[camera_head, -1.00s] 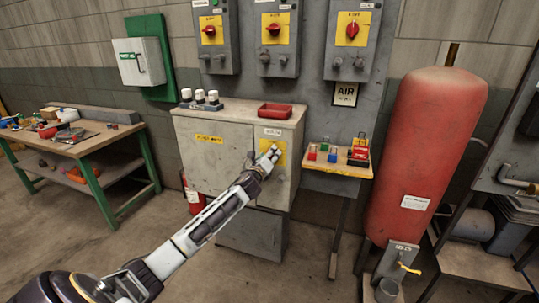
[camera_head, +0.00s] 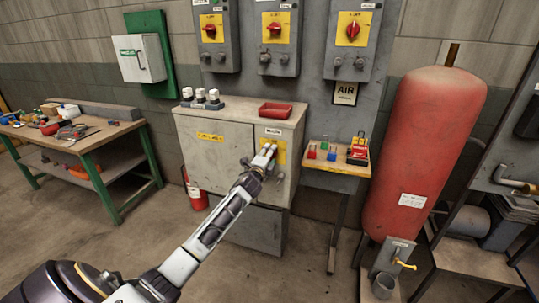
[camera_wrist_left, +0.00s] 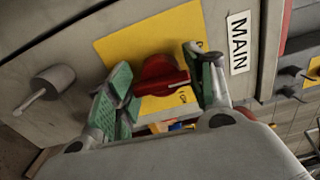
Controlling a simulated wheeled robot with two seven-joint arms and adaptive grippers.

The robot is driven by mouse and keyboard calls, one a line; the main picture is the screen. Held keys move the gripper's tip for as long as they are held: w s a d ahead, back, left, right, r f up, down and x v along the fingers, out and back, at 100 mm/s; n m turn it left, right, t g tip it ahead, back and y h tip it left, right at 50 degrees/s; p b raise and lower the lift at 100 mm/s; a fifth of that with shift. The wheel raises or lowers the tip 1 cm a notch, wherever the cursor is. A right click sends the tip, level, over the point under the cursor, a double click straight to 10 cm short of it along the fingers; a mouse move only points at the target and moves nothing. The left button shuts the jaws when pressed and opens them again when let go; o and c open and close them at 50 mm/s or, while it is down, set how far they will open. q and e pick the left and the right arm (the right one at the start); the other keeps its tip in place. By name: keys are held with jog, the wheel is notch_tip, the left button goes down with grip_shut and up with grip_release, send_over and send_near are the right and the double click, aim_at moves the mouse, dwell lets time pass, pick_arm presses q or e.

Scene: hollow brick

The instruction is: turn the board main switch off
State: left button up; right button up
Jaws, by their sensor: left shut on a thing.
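The board main switch is a red rotary handle (camera_wrist_left: 158,76) on a yellow plate (camera_wrist_left: 125,45), beside a label reading MAIN (camera_wrist_left: 239,42) in the left wrist view. In the head view the yellow plate (camera_head: 281,154) is on the front of the grey cabinet (camera_head: 215,160), at its upper right. My left gripper (camera_head: 267,150) is at this plate and hides most of the switch there. In the left wrist view its green-padded fingers (camera_wrist_left: 162,85) are on both sides of the red handle, shut on it. My right gripper is not in view.
A red tray (camera_head: 275,110) and several knobs lie on the cabinet top. A small table with padlocks (camera_head: 330,168) and a red tank (camera_head: 425,150) stand to the right. A workbench (camera_head: 75,150) is at the left. Switch boxes (camera_head: 274,40) hang above.

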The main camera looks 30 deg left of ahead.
pick_arm(q)
jog(key=shift+n, duration=0.5)
jog(key=o, duration=0.7)
jog(key=shift+a, duration=0.1)
jog(key=shift+o, duration=0.2)
jog(key=v, duration=1.2)
dwell(0.7)
